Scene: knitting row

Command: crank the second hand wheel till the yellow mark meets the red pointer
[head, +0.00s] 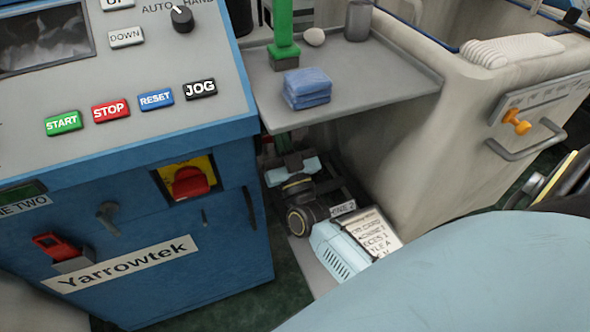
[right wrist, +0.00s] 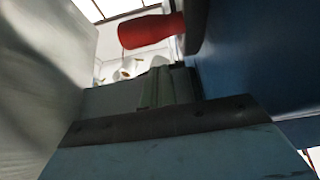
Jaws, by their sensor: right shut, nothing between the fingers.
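A red handle (right wrist: 148,31) shows at the top of the right wrist view, beside a dark edge at its right end. I cannot tell for sure whether it belongs to the second hand wheel. My right gripper (right wrist: 168,85) is shut and empty, with its fingers just below the red handle in that view. Whether they touch it I cannot tell. My left gripper is out of view.
The blue machine cabinet (head: 150,262) stands left, with a red switch (head: 190,182) on a yellow plate. A grey shelf (head: 375,92) holding a folded blue cloth (head: 306,88) overhangs the narrow gap. A white job card (head: 372,232) and an orange knob (head: 517,122) are to the right.

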